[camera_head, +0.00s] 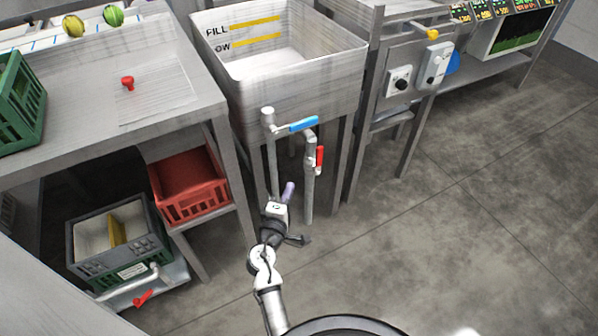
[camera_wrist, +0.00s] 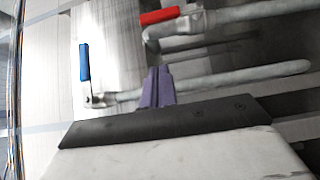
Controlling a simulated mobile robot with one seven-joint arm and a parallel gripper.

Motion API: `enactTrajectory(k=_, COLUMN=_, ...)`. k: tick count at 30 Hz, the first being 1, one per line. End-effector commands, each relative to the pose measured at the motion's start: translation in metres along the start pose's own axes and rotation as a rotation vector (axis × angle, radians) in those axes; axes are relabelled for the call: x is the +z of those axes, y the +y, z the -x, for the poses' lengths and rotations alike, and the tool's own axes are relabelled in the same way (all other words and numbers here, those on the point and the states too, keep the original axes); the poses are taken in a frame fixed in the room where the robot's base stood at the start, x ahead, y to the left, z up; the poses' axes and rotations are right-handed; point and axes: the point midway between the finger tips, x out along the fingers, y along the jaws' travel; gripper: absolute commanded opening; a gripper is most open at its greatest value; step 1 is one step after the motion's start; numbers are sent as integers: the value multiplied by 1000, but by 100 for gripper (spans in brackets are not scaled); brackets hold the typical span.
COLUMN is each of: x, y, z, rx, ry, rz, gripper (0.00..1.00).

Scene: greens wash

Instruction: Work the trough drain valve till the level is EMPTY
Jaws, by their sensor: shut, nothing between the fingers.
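The trough (camera_head: 290,85) is a worn white basin on legs, with yellow level bars marked FILL and a partly hidden OW on its inner wall. No water is visible in it. Two pipes with valves stand at its front: one has a blue lever (camera_head: 303,124), the other a red lever (camera_head: 319,157). My gripper (camera_head: 288,191) is low in front of the pipes, below both levers and apart from them.
A control panel (camera_head: 412,75) stands right of the trough. The floor at right is clear.

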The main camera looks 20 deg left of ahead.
Motion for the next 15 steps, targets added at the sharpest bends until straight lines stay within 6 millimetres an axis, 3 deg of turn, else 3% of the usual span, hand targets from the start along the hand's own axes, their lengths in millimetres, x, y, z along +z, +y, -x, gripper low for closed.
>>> enactTrajectory(k=15, x=2, y=2, z=-100, rx=-2, ry=-2, rz=-5, gripper=0)
